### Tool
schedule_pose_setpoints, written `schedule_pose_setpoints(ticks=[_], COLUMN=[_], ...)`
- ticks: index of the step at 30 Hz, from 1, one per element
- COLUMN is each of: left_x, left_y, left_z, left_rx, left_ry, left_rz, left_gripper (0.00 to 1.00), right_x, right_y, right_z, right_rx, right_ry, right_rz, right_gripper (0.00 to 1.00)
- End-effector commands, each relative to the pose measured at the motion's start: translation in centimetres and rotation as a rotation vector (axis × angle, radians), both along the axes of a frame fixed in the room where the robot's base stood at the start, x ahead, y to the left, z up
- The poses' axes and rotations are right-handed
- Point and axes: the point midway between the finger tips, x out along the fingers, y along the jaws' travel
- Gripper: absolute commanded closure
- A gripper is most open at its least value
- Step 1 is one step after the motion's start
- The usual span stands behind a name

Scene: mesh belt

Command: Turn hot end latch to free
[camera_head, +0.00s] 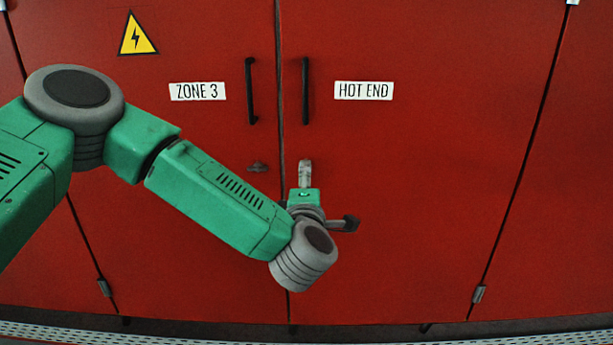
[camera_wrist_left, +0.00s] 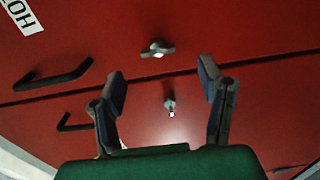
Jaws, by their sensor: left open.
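The hot end latch (camera_wrist_left: 157,49) is a small pale metal knob with a wing, on the HOT END door in the left wrist view. Its wing lies roughly along the door seam. My left gripper (camera_wrist_left: 162,76) is open and empty, its two fingers apart; in that picture the latch appears between and just beyond the fingertips. In the head view my left gripper (camera_head: 304,182) is in front of the doors near the seam. A light grey upright piece shows above its green body; I cannot tell there whether it is finger or latch. My right gripper is out of view.
The red HOT END door (camera_head: 420,200) and ZONE 3 door (camera_head: 185,240) are closed. Each has a black handle (camera_head: 305,90) above. A second latch (camera_head: 258,167) sits on the ZONE 3 door, its wing across the seam direction. A mesh strip (camera_head: 150,336) runs along the bottom.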

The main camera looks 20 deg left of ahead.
Motion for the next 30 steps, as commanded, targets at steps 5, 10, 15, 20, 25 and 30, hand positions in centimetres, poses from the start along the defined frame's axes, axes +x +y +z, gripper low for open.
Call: schedule_pose_setpoints(ticks=[5,10,15,20,25,30], left_x=[-3.2,-4.6,-4.9,-4.9,-5.5,-9.0], left_y=[-1.0,-1.3,-1.4,-1.4,-2.4,-4.7], left_z=[-0.1,-0.2,-0.1,-0.1,-2.7,-12.2], left_rx=[-0.001,-0.001,-0.001,-0.001,0.068,0.317], left_ry=[0.002,0.003,0.002,0.002,0.064,0.298], left_rz=[-0.004,-0.001,0.001,0.0,-0.068,-0.316], left_gripper=[0.38,0.38,0.38,0.38,0.38,0.38], right_x=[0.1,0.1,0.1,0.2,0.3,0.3], right_y=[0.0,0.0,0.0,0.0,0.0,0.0], right_z=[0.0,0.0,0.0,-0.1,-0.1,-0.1], right_rx=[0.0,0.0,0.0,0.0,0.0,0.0], right_ry=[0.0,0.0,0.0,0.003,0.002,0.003], right_rz=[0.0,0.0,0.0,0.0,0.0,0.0], right_gripper=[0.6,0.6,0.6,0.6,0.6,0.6])
